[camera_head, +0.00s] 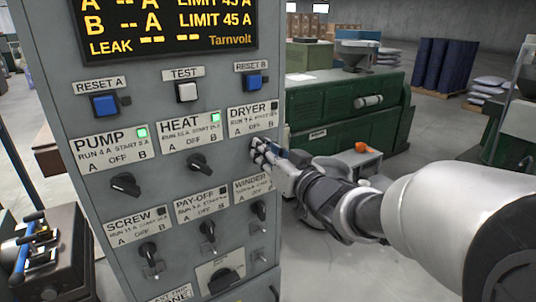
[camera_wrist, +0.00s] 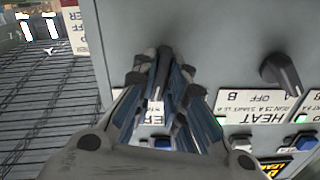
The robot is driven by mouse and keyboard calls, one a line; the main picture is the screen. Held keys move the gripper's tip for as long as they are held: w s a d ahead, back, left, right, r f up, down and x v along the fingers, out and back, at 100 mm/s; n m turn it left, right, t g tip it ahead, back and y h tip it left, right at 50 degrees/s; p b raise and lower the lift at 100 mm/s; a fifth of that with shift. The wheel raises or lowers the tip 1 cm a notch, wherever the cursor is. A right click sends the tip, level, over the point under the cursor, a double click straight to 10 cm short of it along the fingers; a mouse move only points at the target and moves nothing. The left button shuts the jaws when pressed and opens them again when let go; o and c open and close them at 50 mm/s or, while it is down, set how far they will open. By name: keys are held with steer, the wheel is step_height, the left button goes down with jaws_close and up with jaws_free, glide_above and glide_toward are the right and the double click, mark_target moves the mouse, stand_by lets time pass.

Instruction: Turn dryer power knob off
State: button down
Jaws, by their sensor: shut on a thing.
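The DRYER label (camera_head: 253,118) with A, OFF and B marks is on the right side of the grey panel's upper knob row. The small lamp at its corner looks dark. My gripper (camera_head: 259,152) is at the panel just below this label, with its fingers shut around the dryer knob. In the wrist view my gripper (camera_wrist: 163,85) has its fingers on both sides of the dark dryer knob (camera_wrist: 164,58). The fingers cover most of the knob, so I cannot tell which mark it points to.
The heat knob (camera_head: 199,163) is left of my gripper, and the pump knob (camera_head: 125,184) is farther left; both have lit green lamps. The winder knob (camera_head: 259,209) is just below my gripper. A green machine (camera_head: 340,118) stands behind, right of the panel.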

steer(key=shift+n+b, duration=0.6)
steer(key=shift+n, duration=0.6)
steer(key=c, duration=1.6)
jaws_free()
steer(key=v, duration=1.2)
steer(key=shift+d, duration=0.1)
